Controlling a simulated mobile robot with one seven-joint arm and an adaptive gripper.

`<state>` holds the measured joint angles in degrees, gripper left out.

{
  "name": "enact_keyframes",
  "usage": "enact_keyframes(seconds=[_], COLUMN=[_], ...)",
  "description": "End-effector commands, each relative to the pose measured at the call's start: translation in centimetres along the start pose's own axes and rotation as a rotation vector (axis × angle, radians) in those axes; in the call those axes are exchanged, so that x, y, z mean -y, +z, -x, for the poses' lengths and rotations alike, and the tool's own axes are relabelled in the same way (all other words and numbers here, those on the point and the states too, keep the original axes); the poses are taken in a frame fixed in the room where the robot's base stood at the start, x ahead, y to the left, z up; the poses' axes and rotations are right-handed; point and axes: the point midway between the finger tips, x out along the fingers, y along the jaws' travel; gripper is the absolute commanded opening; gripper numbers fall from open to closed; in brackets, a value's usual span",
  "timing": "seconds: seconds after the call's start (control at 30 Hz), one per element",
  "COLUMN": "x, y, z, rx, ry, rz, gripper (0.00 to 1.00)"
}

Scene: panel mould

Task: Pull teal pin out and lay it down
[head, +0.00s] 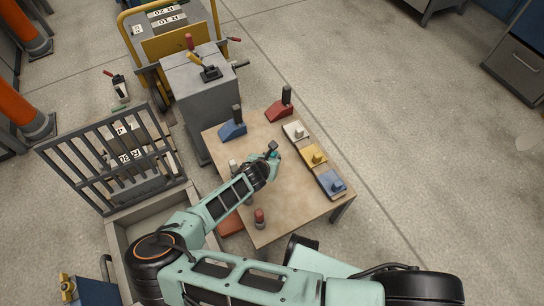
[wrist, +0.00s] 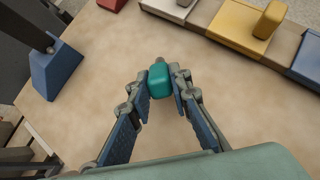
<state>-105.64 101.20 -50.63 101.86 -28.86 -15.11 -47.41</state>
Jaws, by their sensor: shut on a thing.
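The teal pin (wrist: 159,82) is held between the fingertips of my gripper (wrist: 160,88) in the wrist view. A small grey end shows just beyond its teal part. In the head view, my gripper (head: 272,150) is over the middle of the wooden table (head: 285,205), with a bit of teal at its tip. My gripper is shut on the pin. Bare tabletop surrounds the pin in the wrist view. I cannot tell whether the pin touches the table or how high it is.
A blue block with a dark upright (head: 233,128) and a red one (head: 280,110) stand along the back edge. White (head: 295,131), yellow (head: 313,156) and blue (head: 331,182) blocks line the right edge. A red-topped peg (head: 259,217) stands near the front. The tabletop between is clear.

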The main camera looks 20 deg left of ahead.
Motion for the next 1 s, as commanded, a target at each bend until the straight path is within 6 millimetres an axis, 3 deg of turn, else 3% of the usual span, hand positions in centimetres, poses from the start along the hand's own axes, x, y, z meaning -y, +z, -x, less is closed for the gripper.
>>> enact_keyframes(seconds=[0.03, 0.2, 0.6, 1.0], x=[0.0, 0.0, -0.1, -0.1], y=[0.0, 0.0, 0.5, 4.8], z=[0.0, 0.0, 0.4, 5.0], rx=[0.0, 0.0, 0.0, 0.0], ry=[0.0, 0.0, 0.0, 0.002], rz=[0.0, 0.0, -0.002, -0.004], gripper=[0.19, 0.38, 0.38, 0.38])
